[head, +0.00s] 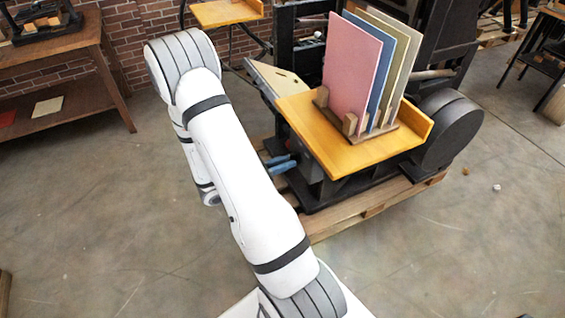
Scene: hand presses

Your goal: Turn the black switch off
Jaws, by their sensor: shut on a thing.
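My gripper (284,164), with blue fingers, shows small beyond my white arm, at the left side of the press (345,186) and below its orange shelf. Its fingertips are at a grey box (306,164) on the press side. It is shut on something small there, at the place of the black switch. The switch itself is hidden by the fingers or too small to make out, so its position cannot be told.
The orange shelf (419,138) juts over the gripper and carries a wooden rack with pink (351,70), blue and pale boards. The press stands on a wooden pallet (375,203). A wooden table (70,50) stands at the left. The concrete floor is mostly clear.

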